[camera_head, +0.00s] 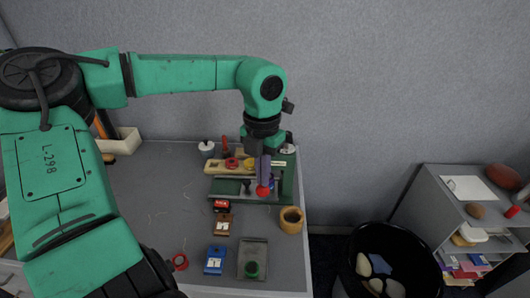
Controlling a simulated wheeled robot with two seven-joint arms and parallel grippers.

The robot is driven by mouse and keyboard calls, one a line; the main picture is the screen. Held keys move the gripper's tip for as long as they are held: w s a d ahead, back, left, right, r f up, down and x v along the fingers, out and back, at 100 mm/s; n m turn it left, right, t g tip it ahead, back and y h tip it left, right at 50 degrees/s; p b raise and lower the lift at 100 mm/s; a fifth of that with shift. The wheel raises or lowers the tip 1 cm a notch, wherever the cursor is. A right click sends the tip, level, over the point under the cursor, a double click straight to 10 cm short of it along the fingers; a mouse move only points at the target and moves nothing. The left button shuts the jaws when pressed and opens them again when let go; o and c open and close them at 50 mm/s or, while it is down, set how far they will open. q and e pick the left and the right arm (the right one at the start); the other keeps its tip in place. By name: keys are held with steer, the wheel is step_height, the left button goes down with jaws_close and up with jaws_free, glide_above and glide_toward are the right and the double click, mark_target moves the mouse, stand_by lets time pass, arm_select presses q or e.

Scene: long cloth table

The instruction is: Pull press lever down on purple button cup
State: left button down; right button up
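My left gripper (262,172) hangs down from the green arm at the right end of the table, at the press (285,180). The press has a green frame, and a red knob (263,191) shows just below the gripper's fingertips. This knob looks like the end of the press lever. The fingers are greyish purple and too small to tell whether they are apart or closed on the lever. The gripper hides much of the press, and I cannot make out a purple button cup for certain. My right gripper is not in view.
A wooden board (217,167) with red and yellow rings lies left of the press. A wooden cup (291,221), a blue holder (215,261) and a grey tray (243,267) stand in front. A black bin (418,250) and grey shelf (425,188) are at right.

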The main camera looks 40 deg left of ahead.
arm_select(q)
steer(key=shift+f+b, duration=0.3)
steer(key=shift+f, duration=0.3)
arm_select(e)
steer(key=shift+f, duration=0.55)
arm_select(q)
steer(key=shift+f, duration=0.1)
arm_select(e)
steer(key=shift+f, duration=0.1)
